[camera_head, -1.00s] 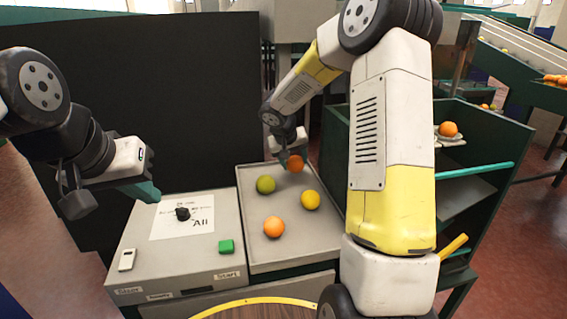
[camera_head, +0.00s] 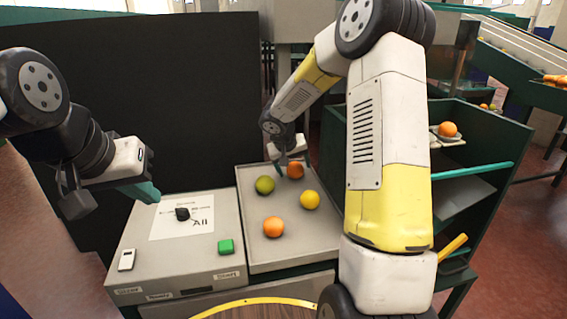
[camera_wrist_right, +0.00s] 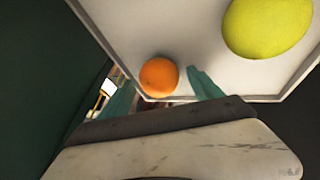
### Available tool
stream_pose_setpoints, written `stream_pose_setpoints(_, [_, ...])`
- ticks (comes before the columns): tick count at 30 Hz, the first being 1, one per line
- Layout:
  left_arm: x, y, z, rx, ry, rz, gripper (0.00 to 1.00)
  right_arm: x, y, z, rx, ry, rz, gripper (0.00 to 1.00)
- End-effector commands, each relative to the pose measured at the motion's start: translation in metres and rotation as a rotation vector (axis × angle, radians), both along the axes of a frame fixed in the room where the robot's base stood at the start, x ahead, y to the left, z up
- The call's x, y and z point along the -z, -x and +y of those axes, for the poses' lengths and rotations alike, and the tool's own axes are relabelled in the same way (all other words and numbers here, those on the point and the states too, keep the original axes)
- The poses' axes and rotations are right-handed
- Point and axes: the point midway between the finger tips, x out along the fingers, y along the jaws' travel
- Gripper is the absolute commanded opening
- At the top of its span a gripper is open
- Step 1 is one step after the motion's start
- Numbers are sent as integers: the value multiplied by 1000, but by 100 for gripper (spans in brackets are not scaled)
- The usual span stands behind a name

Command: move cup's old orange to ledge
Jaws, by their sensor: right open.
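A deep orange fruit (camera_head: 295,170) sits in the grey tray (camera_head: 243,228) near its far edge. My right gripper (camera_head: 282,165) is at that far edge, just left of the fruit. In the right wrist view the same orange (camera_wrist_right: 158,76) shows between the spread teal fingers of the right gripper (camera_wrist_right: 162,93); contact cannot be told. Another orange (camera_head: 448,129) rests on a small white dish (camera_head: 450,140) on the right-hand shelf unit. My left gripper (camera_head: 142,191) hangs over the left of the control box, its fingers seen edge-on. I cannot make out which part is the ledge.
The tray also holds a green fruit (camera_head: 265,185), a yellow fruit (camera_head: 310,199) and a nearer orange (camera_head: 273,227). The control box (camera_head: 135,238) has a black knob (camera_head: 183,214) and a green button (camera_head: 226,247). A black panel (camera_head: 140,90) stands behind. My right arm hides part of the shelf unit.

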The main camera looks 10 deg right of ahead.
Motion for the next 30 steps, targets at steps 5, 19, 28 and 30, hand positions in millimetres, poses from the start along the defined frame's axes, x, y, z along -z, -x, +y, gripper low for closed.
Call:
stream_pose_setpoints(5, [0, 0, 0, 0, 0, 0, 0, -21, 7, 6, -1, 1, -5, 74])
stream_pose_setpoints(19, [0, 0, 0, 0, 0, 0, 0, -96, 45, 32, -1, 0, -2, 74])
stream_pose_setpoints(28, [0, 0, 0, 0, 0, 0, 0, -130, 88, 27, -6, -16, 8, 74])
stream_pose_setpoints(30, [0, 0, 0, 0, 0, 0, 0, -144, 118, 23, -12, -40, 13, 74])
